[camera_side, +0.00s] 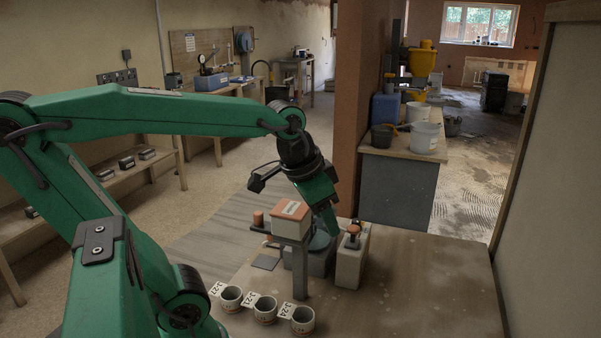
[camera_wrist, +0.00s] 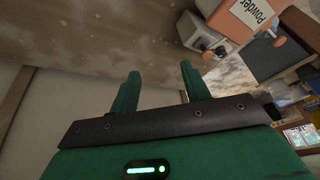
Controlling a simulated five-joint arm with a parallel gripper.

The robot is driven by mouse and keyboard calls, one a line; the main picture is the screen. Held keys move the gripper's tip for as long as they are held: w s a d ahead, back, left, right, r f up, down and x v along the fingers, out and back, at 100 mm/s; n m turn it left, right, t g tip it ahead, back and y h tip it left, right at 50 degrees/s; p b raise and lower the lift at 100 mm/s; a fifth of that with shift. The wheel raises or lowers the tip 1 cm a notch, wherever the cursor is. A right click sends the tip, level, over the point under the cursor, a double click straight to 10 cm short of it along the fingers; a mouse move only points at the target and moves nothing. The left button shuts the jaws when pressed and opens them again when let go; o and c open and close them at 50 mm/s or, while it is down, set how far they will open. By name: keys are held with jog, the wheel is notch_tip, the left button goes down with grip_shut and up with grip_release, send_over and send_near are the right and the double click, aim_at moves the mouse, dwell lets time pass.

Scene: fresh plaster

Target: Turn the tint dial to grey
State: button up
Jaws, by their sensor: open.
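My gripper (camera_side: 328,222) points down behind and beside the dispenser in the side view; its fingertips are partly hidden there. In the wrist view my gripper (camera_wrist: 158,70) is open, with two green fingers apart and nothing between them. The dispenser (camera_side: 291,219) has an orange and white box on a grey post; its "Powder" label (camera_wrist: 254,12) shows in the wrist view. A pale block with an orange knob (camera_side: 352,237) stands right of it. I cannot make out a tint dial or its colour marks for certain.
Several tagged parts stand near: three small cups (camera_side: 267,309) line the bench front. Another orange knob (camera_side: 258,219) sticks out left of the dispenser. The bench top (camera_side: 430,290) to the right is clear. A counter with buckets (camera_side: 424,138) and a brown pillar stand behind.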

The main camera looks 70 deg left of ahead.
jog(key=w+a+m+g, duration=0.2)
jog(key=w+a, duration=0.4)
jog(key=w, duration=0.4)
jog(key=m+g, duration=0.2)
send_near(356, 220)
jog(key=shift+d+f, duration=0.15)
jog(key=shift+d, duration=0.2)
jog(key=shift+w+a+f+g, duration=0.3)
jog(key=shift+a+f, duration=0.15)
jog(key=shift+a, duration=0.05)
jog(key=shift+f, duration=0.15)
jog(key=shift+f, duration=3.75)
jog(key=c, duration=1)
